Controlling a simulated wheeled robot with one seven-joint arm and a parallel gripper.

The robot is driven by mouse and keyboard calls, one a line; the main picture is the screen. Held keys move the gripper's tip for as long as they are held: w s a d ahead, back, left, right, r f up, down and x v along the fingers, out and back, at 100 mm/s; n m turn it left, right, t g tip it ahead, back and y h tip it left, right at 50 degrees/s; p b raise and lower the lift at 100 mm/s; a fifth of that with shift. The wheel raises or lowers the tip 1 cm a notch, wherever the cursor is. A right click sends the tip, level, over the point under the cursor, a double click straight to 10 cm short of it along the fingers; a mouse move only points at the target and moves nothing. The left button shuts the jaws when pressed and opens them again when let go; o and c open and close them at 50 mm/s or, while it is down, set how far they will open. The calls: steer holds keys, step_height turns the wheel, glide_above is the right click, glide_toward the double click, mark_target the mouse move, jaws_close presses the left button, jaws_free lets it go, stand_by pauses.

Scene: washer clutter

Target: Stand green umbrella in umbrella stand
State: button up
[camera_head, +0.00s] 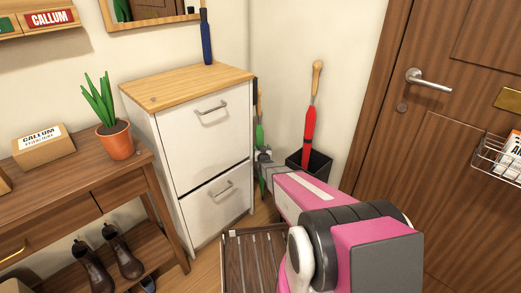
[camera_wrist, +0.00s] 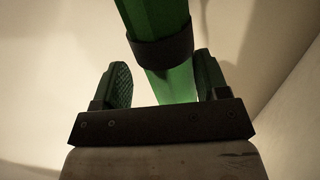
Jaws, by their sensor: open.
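The green umbrella (camera_head: 260,135) stands near upright in the gap between the white cabinet's right side and the wall corner. My gripper (camera_head: 263,158) is at its middle, beyond my pink arm. In the wrist view, the umbrella (camera_wrist: 160,17) with a dark band (camera_wrist: 161,50) runs between the two open fingers of my gripper (camera_wrist: 164,78). Space shows beside the left finger; whether the right one touches is unclear. The black umbrella stand (camera_head: 319,168) is in the corner to the right, holding a red umbrella (camera_head: 309,125). My arm hides its lower front.
The white cabinet (camera_head: 185,150) is close on the left, with a blue umbrella (camera_head: 206,40) upright on its wooden top. The wooden door (camera_head: 425,150) with a wire basket (camera_head: 495,160) is on the right. A slatted wooden thing (camera_head: 255,262) lies on the floor below my arm.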

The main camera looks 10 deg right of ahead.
steer(key=shift+s+d+r, duration=0.1)
steer(key=shift+d+r, duration=0.05)
steer(key=shift+r, duration=0.05)
steer(key=s+r+g, duration=0.4)
steer(key=s+g, duration=0.1)
steer(key=s, duration=0.7)
steer(key=s+r+g, duration=0.4)
steer(key=s+g, duration=0.2)
steer(key=s, duration=0.7)
steer(key=s+r+g+y, duration=0.1)
steer(key=s+r+g, duration=0.3)
steer(key=s, duration=0.8)
steer(key=shift+s+d+r+n+g, duration=0.15)
steer(key=shift+s+r+n+g, duration=0.2)
steer(key=shift+g, duration=0.85)
steer(key=shift+w, duration=0.15)
steer(key=shift+a, duration=0.4)
